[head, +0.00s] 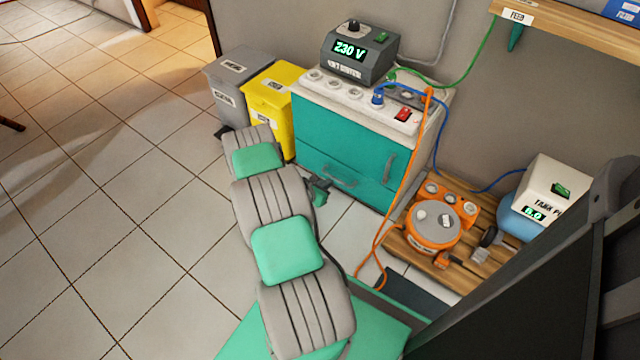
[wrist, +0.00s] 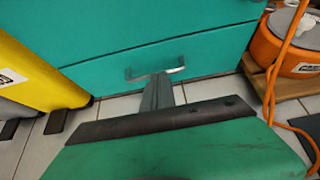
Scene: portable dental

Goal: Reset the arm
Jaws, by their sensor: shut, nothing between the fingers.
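My gripper (wrist: 159,80) shows in the wrist view as a narrow grey pair of fingers, shut together with nothing between them. They point towards the teal cabinet (wrist: 185,62) and overlap its pale drawer handle (wrist: 133,76) in the picture; I cannot tell whether they touch it. The teal cabinet also shows in the head view (head: 315,135), with its doors or drawers closed. I cannot make out my gripper for sure in the head view.
An orange device (head: 432,232) sits on a wooden board at right, with cables hanging nearby.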

